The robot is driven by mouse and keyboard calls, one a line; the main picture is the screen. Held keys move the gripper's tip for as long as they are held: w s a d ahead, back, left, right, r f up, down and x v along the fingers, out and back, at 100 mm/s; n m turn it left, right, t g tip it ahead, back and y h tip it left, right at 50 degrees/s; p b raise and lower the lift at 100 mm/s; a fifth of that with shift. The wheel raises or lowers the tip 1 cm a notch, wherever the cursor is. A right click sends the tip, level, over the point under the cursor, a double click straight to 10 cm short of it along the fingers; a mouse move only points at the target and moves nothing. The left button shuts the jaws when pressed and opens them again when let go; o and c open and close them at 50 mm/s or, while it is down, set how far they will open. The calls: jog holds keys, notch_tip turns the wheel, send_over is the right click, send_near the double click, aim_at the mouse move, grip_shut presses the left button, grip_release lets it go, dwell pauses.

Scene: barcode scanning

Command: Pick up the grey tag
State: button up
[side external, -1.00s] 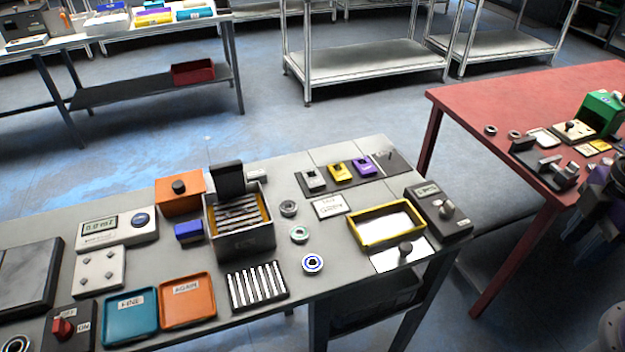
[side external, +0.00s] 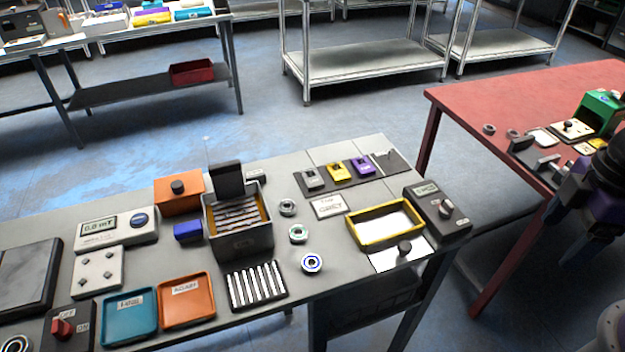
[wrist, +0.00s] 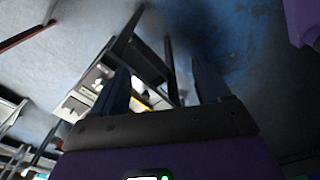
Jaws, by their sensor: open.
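The grey tag (side external: 311,179) lies on the grey table at the left end of a short row, beside a yellow tag (side external: 339,171) and a purple tag (side external: 363,166). My gripper shows in the wrist view (wrist: 163,85), its two dark fingers spread apart with nothing between them. In the side view my dark and purple arm is at the right edge, over the side of the red table and far from the tags. I cannot make out the grey tag in the wrist view.
A yellow-rimmed tray (side external: 386,224) and a dark device with a knob (side external: 439,212) stand on the table's right side, between my arm and the tags. A red table (side external: 520,90) stands at the right. Bare floor separates the tables.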

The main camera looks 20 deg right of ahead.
jog(key=w+a+r+m+t, duration=0.1)
jog(key=w+a+m, duration=0.2)
jog(key=w+a, duration=0.5)
jog(key=w+a+m+t, duration=0.1)
jog(key=w+a+m, duration=0.2)
jog(key=w+a, duration=0.55)
jog(key=m+t, duration=0.2)
jog(key=m, duration=0.4)
send_near(313, 178)
jog(key=x, duration=0.3)
jog(key=shift+d, duration=0.15)
jog(key=shift+x, duration=2.55)
jog(key=c, duration=1.1)
